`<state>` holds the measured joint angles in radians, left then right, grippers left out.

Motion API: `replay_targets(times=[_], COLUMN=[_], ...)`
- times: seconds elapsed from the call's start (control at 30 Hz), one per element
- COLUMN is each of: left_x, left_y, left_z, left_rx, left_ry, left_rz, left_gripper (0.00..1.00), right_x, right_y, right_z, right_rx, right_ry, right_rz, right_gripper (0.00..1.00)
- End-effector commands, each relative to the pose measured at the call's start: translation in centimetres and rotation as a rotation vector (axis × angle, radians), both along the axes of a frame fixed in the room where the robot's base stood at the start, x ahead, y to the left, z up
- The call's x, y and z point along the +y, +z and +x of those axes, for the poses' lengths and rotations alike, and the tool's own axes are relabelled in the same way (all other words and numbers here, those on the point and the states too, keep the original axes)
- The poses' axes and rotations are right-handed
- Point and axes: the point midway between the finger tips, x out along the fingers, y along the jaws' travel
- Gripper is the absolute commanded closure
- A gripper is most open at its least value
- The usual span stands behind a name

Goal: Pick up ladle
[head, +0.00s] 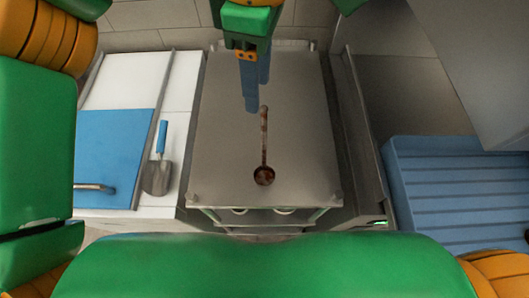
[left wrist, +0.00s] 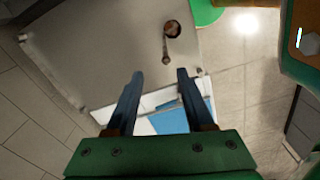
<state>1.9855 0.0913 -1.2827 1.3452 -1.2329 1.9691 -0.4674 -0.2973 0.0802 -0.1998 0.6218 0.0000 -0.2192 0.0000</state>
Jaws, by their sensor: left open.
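The ladle (head: 264,143) lies on a grey metal worktop (head: 225,150), with its round, dark brown bowl towards me and its thin, brown-stained handle pointing away. It also shows in the left wrist view (left wrist: 166,48), beyond the fingertips. My left gripper (head: 252,102) comes in from the top in the head view, its blue fingers beside the far end of the handle. In the left wrist view the fingers (left wrist: 159,74) are apart with nothing between them, and the handle end shows just beyond the gap. I see no contact with the ladle. My right gripper is not in view.
A ribbed blue tray or mat (head: 455,185) lies at the right. The worktop around the ladle is clear.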

Motion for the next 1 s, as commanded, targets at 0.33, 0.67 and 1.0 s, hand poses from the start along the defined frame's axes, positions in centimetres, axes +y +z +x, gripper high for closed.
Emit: replay_targets(times=[0.33,0.67,1.0], left_x=[-0.5,-0.8,-0.9], left_y=[-5.3,-9.6,-9.6], left_z=[-0.2,-0.1,-0.1], left_rx=[0.019,0.017,0.017], left_ry=[-0.01,-0.01,-0.01], left_rz=[-0.011,-0.014,-0.015], left_gripper=[0.47,0.47,1.0], right_x=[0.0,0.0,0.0], right_y=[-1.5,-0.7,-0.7], right_z=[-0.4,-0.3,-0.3], right_rx=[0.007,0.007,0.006], right_ry=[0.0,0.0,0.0], right_rz=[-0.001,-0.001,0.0], right_gripper=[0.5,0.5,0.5])
